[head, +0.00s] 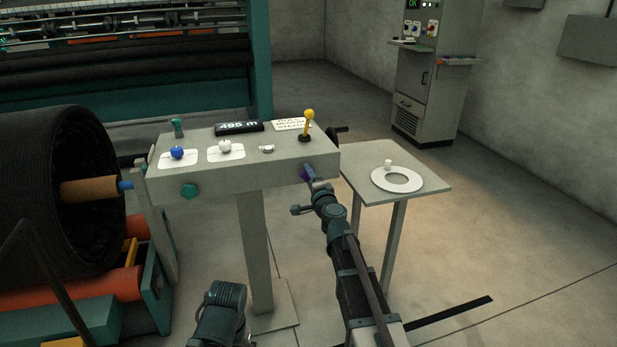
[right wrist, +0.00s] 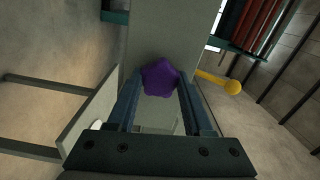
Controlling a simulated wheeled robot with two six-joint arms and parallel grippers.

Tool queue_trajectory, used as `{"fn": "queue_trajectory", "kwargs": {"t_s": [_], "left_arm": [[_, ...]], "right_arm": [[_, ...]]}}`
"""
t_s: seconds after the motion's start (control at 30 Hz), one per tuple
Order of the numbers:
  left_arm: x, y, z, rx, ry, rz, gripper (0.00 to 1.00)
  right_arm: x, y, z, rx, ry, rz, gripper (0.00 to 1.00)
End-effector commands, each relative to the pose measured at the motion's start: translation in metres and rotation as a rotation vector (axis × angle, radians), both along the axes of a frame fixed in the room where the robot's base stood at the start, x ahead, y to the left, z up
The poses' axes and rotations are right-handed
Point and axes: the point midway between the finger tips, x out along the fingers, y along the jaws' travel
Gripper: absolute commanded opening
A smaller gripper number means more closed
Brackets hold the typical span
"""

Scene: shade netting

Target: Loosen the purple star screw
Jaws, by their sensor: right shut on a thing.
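The purple star screw (right wrist: 161,79) shows in the right wrist view between the two fingers of my right gripper (right wrist: 161,90). In the head view the purple screw (head: 304,173) is on the front face of the grey console (head: 220,184), near its right end, mostly hidden by my right gripper (head: 309,175). My right gripper is shut on the screw. My left arm shows at the bottom of the head view, but its fingers cannot be made out.
The console carries a blue knob (head: 177,152), a white knob (head: 224,148), a yellow-topped lever (head: 308,120) and a green star screw (head: 189,191). A black netting roll (head: 60,200) is left.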

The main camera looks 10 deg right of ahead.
Motion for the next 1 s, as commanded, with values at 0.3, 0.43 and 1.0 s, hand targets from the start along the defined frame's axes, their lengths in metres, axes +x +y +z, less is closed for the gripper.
{"fn": "queue_trajectory", "kwargs": {"t_s": [0.3,0.43,1.0], "left_arm": [[0.0,0.0,0.0,0.0,0.0,0.0,1.0],[0.0,0.0,0.0,0.0,0.0,0.0,1.0],[0.0,0.0,0.0,0.0,0.0,0.0,1.0]], "right_arm": [[0.0,0.0,0.0,-0.014,0.0,0.0,0.81],[0.0,0.0,0.0,-0.013,0.0,0.0,0.81],[-0.034,-0.001,0.0,-0.013,0.0,0.0,0.81]]}}
